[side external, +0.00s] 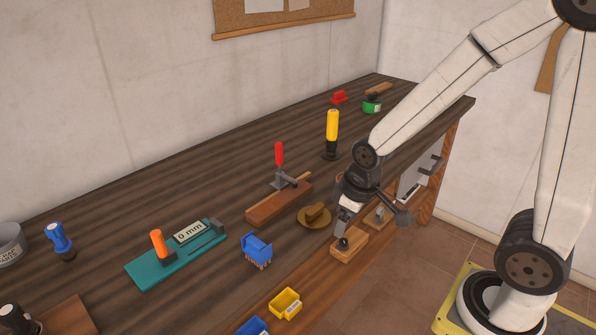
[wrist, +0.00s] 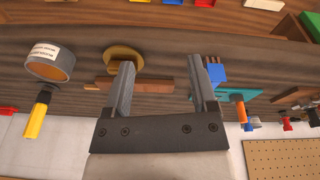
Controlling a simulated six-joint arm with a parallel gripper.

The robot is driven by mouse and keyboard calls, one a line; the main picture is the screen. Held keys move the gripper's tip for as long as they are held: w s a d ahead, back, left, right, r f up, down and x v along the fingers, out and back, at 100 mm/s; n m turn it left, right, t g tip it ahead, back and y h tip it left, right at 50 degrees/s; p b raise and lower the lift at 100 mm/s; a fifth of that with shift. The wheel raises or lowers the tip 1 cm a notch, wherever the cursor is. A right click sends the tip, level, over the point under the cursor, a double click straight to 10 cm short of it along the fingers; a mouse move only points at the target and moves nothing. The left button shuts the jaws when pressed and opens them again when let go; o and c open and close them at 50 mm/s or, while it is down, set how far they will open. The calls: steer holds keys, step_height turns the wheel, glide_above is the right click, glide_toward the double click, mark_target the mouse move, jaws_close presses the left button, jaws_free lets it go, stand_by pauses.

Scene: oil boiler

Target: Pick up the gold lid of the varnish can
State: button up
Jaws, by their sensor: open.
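The gold lid, a round brass-coloured disc with a raised grip on top (side external: 314,215), lies flat on the dark bench, just left of my gripper in the side view. In the wrist view the gold lid (wrist: 122,54) shows beyond the left finger, which partly covers it. My gripper (wrist: 160,62) is open with nothing between its fingers. In the side view my gripper (side external: 346,212) points down near the bench's front edge, above and beside a wooden block with a black knob. A grey can (side external: 9,247) stands at the left edge of the side view; its label is unclear.
A red-handled clamp on a wooden board (side external: 280,203) lies behind the lid. A blue part (side external: 257,250) and a yellow bin (side external: 285,303) are to its left and front. A yellow-handled tool (side external: 332,130) stands farther back. A labelled can (wrist: 50,62) is beside the lid.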

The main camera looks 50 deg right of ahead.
steer(key=w+d+n+g, duration=0.1)
steer(key=w+d+n, duration=0.2)
steer(key=w+n, duration=0.4)
steer(key=n+g, duration=0.1)
steer(key=n, duration=0.6)
glide_above(318, 205)
steer(key=a, duration=0.1)
steer(key=shift+s+f, duration=0.4)
steer(key=shift+f, duration=0.25)
steer(key=shift+w+d+f+n, duration=0.15)
steer(key=shift+w+d+n, duration=0.35)
steer(key=shift+n, duration=0.4)
steer(key=shift+f, duration=0.15)
steer(key=shift+f, duration=1.2)
steer(key=shift+f, duration=0.1)
steer(key=shift+f, duration=2.5)
